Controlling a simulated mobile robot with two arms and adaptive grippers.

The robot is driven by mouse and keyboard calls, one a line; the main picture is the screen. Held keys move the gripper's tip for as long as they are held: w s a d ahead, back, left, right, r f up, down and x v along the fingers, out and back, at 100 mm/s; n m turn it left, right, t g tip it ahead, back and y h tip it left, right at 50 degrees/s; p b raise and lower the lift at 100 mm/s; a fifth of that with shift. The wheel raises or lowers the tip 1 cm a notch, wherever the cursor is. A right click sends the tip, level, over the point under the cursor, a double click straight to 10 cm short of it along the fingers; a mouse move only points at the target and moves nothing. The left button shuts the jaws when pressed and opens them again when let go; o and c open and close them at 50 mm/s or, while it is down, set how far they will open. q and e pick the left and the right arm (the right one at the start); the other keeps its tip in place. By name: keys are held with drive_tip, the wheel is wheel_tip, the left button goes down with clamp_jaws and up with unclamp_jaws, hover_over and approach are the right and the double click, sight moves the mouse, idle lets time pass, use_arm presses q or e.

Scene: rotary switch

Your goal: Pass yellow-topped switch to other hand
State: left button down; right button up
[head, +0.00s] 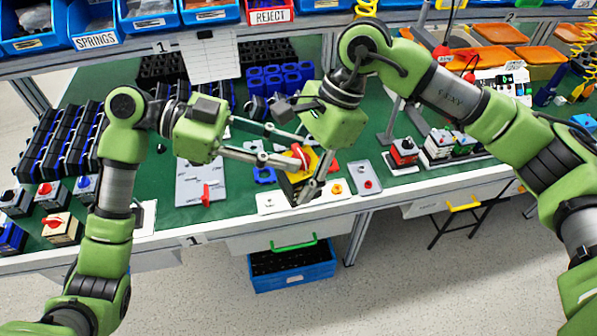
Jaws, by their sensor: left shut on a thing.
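The yellow-topped switch (311,162) with a red knob is in the middle of the head view, above the front part of the green bench. My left gripper (298,152) reaches in from the left with its two long fingers and is shut on the switch. My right gripper (309,188) comes down from the upper right beside the same switch. One of its fingers slants down over the switch's front right side. Its other finger is not clear, so I cannot tell how far its jaws are apart or whether they touch the switch.
Grey plates with knobs lie on the green bench (370,150) around the grippers. Black and blue holders (277,78) stand behind. Several switches stand at the left, and a red-topped switch (403,151) stands at the right. A blue crate (292,280) is below the bench.

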drive_tip(key=shift+c, duration=0.9)
use_arm(q)
drive_tip(key=c, duration=1.6)
unclamp_jaws()
drive_tip(key=shift+r, duration=0.1)
drive_tip(key=shift+o, duration=0.2)
use_arm(e)
drive_tip(key=shift+c, duration=0.6)
drive_tip(key=shift+s, duration=0.1)
use_arm(q)
drive_tip(key=shift+a, duration=0.1)
